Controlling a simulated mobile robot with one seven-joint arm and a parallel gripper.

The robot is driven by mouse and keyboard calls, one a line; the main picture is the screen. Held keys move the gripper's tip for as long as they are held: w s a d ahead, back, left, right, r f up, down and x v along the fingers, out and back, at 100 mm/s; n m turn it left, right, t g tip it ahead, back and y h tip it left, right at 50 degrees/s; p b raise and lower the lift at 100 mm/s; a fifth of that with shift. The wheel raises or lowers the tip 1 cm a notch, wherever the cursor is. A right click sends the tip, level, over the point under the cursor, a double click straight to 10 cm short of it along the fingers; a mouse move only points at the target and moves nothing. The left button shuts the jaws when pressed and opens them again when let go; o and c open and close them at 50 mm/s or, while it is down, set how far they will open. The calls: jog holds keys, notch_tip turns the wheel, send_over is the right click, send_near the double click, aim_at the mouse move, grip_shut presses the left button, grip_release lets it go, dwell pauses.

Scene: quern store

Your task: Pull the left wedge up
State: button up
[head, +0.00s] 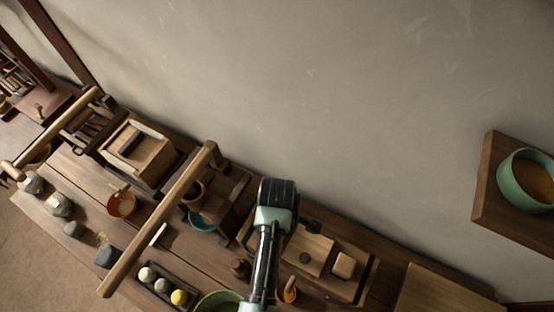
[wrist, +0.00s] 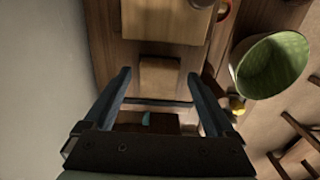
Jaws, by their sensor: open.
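In the wrist view a small square-ended wooden block (wrist: 160,78) shows between and beyond my fingers, next to a wider pale board (wrist: 165,22); I take the block for the left wedge, but its shape is not clear. In the head view my arm hides most of that spot. The pale board (head: 305,250) lies in a dark wooden frame, with a similar small block (head: 343,265) on its right. My gripper (wrist: 160,80) is open, fingers apart and empty, pointing at the block. I cannot tell how far above it the fingertips are.
A green bowl (wrist: 270,65) stands to the right in the wrist view, near a yellow ball (wrist: 237,106). In the head view a brown jar (head: 240,268) and orange cup (head: 288,291) stand close by. A long wooden beam (head: 160,220) slopes at left; the wall (head: 330,120) rises behind.

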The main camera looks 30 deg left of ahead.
jog(key=shift+f, duration=0.75)
grip_shut()
